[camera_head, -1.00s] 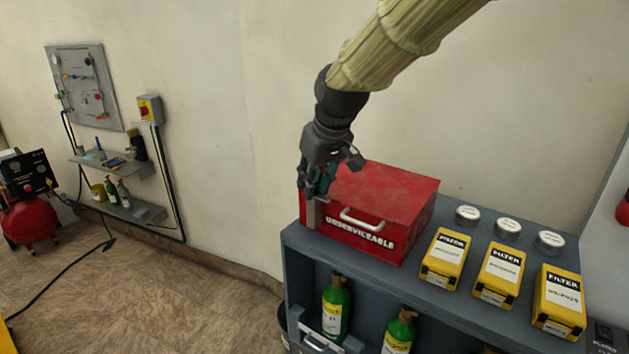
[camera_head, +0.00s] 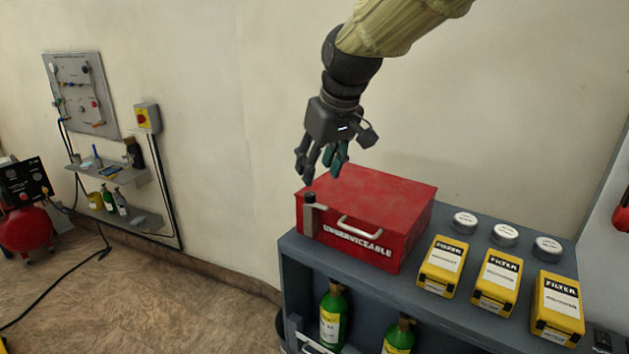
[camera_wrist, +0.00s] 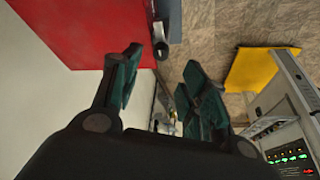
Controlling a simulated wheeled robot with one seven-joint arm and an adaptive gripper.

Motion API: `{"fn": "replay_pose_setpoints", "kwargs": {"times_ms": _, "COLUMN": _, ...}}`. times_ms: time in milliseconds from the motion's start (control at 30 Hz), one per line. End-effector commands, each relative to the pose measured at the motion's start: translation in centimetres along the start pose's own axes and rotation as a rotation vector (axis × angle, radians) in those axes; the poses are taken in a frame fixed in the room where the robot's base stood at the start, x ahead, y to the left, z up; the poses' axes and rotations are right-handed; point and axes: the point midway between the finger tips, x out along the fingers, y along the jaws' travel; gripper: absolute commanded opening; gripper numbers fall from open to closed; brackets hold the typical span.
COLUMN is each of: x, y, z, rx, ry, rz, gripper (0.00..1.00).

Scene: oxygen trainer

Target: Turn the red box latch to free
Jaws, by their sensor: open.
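The red box (camera_head: 370,205), marked UNSERVICEABLE, sits shut on the left end of the grey cabinet top.
A silver handle (camera_head: 360,228) is on the box front. Several yellow filter boxes (camera_head: 497,280) and round tins (camera_head: 505,234) stand to the right on the grey cabinet (camera_head: 410,283). Green bottles (camera_head: 333,317) stand below. The space left of the box is free.

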Motion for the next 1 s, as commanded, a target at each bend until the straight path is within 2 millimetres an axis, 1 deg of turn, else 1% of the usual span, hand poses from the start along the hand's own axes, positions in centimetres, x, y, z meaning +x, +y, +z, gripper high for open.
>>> {"fn": "replay_pose_setpoints", "kwargs": {"times_ms": 33, "x": -1.1, "y": 0.0, "z": -0.1, "rx": 0.0, "ry": 0.003, "rz": 0.0, "gripper": 0.44}}
{"fn": "replay_pose_setpoints", "kwargs": {"times_ms": 67, "x": -1.6, "y": 0.0, "z": 0.0, "rx": 0.0, "ry": 0.003, "rz": 0.0, "gripper": 0.44}}
{"fn": "replay_pose_setpoints", "kwargs": {"times_ms": 400, "x": -3.9, "y": 0.0, "z": 0.0, "rx": 0.0, "ry": -0.001, "rz": -0.003, "gripper": 0.44}}
{"fn": "replay_pose_setpoints", "kwargs": {"times_ms": 600, "x": -4.4, "y": 0.0, "z": 0.0, "rx": 0.0, "ry": 0.001, "rz": -0.001, "gripper": 0.44}}
{"fn": "replay_pose_setpoints", "kwargs": {"times_ms": 1000, "x": -4.4, "y": -0.1, "z": -0.1, "rx": -0.001, "ry": 0.0, "rz": -0.001, "gripper": 0.44}}
